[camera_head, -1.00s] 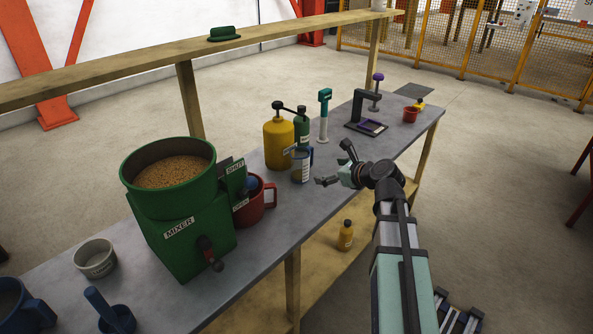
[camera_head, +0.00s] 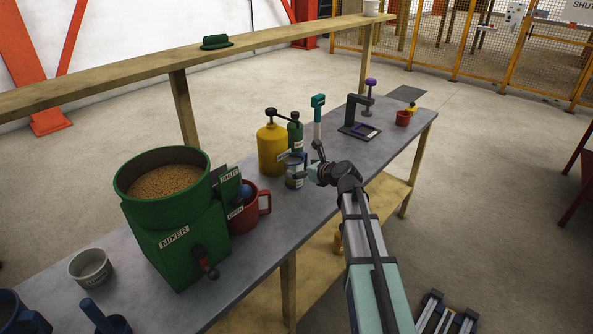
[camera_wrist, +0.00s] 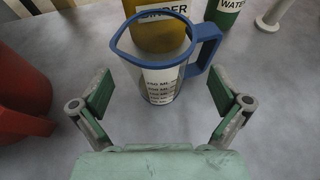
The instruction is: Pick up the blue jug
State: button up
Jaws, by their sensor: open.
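A clear measuring jug with a blue rim and blue handle (camera_head: 294,180) stands upright on the bench. In the wrist view this jug (camera_wrist: 163,85) is ahead of and between my open fingers, its handle to the right. My gripper (camera_head: 314,168) is beside it at bench height; in the wrist view my gripper (camera_wrist: 163,100) has nothing clamped, and the fingers show gaps to the jug on both sides. Another blue vessel with a handle (camera_head: 18,314), solid blue, is cut off at the lower left of the head view.
The yellow binder bottle (camera_wrist: 158,38) and green water bottle (camera_wrist: 231,12) stand close behind the jug. A red mug (camera_head: 246,212) is to the left, beside the green mixer (camera_head: 178,240).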

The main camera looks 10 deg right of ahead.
jog(key=shift+p+x, duration=0.55)
jog(key=shift+x, duration=2.2)
jog(key=shift+s, duration=0.1)
jog(key=c, duration=1.3)
